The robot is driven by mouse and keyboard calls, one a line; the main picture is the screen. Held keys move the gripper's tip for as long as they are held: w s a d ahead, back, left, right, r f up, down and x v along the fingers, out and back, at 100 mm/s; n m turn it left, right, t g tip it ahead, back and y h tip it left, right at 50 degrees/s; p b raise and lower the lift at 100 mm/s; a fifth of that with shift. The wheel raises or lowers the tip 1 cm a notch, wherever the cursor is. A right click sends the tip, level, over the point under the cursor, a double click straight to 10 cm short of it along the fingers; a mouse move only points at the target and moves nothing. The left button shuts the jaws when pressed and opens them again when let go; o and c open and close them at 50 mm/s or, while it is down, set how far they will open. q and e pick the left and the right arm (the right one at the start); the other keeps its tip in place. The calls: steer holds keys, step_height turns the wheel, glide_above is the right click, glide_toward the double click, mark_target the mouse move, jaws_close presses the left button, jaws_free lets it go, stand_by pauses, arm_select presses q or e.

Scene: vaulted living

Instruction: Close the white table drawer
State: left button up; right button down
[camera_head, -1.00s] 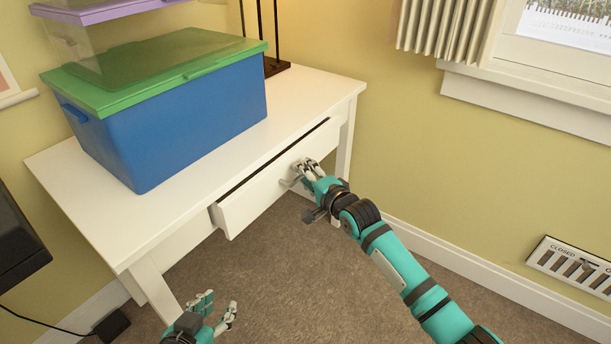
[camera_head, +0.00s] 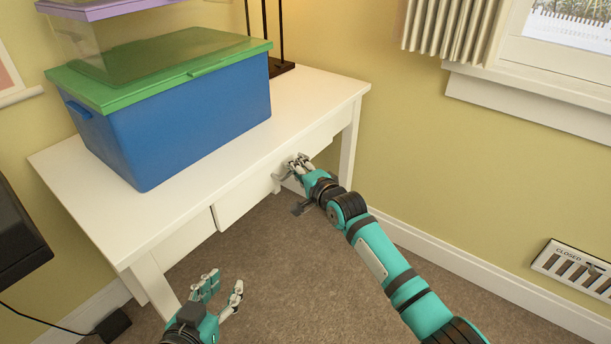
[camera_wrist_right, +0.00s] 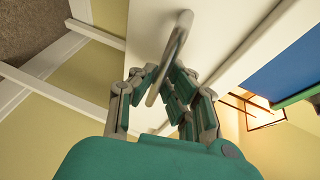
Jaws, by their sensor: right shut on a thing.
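The white table (camera_head: 115,215) stands against the yellow wall in the head view. Its drawer (camera_head: 240,200) looks flush with the table front, with no open gap showing above it. My right gripper (camera_head: 290,167) is at the drawer front, shut on the drawer's handle. In the right wrist view the curved metal handle (camera_wrist_right: 179,40) passes between the fingers of my right gripper (camera_wrist_right: 163,82), against the white drawer front (camera_wrist_right: 215,30). My left gripper (camera_head: 226,290) hangs low in front of the table, its fingers spread open and empty, away from the drawer.
A blue box with a green lid (camera_head: 190,125) stands on the table, with a clear box with a purple lid (camera_head: 130,40) on top. A dark lamp base (camera_head: 280,67) is behind it. The carpet (camera_head: 270,270) in front is clear.

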steer(key=c, duration=1.4)
jaws_free()
steer(key=shift+a, duration=0.1)
steer(key=v, duration=1.2)
